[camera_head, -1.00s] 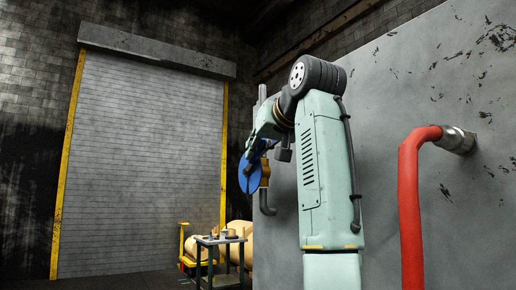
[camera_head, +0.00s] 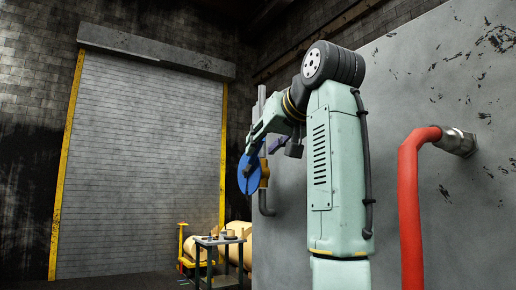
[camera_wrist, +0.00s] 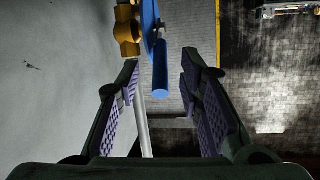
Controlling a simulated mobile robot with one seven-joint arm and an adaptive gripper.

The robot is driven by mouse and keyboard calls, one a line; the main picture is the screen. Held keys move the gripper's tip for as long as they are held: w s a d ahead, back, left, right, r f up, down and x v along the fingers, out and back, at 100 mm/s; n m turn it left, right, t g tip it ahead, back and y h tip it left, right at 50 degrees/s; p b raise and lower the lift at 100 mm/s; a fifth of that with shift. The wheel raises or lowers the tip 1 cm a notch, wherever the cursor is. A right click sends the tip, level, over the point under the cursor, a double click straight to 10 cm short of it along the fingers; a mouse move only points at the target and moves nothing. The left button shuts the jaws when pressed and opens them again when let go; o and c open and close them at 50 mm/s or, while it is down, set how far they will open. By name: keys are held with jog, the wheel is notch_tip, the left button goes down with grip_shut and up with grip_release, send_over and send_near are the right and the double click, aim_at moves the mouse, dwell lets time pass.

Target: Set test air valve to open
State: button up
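The test air valve shows as a blue disc-like part (camera_head: 249,174) beside a brass-yellow body (camera_head: 265,174) at the grey wall in the head view, partly hidden by my gripper (camera_head: 266,148). In the wrist view, a blue bar-shaped handle (camera_wrist: 160,68) hangs next to the brass body (camera_wrist: 127,30) at the top. My gripper (camera_wrist: 159,76) is open, with its purple-padded fingers on either side of the handle's lower end in the picture. A gap shows on both sides of the handle. I cannot tell how deep between the fingers it reaches.
A grey pipe (camera_head: 266,205) runs below the valve along the grey wall panel (camera_head: 415,100). A red pipe (camera_head: 410,200) stands out from that panel at right. A small cart (camera_head: 220,245) stands on the floor before the shutter door (camera_head: 140,165).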

jog(key=s+d, duration=0.4)
jog(key=s, duration=0.4)
jog(key=shift+d, duration=0.15)
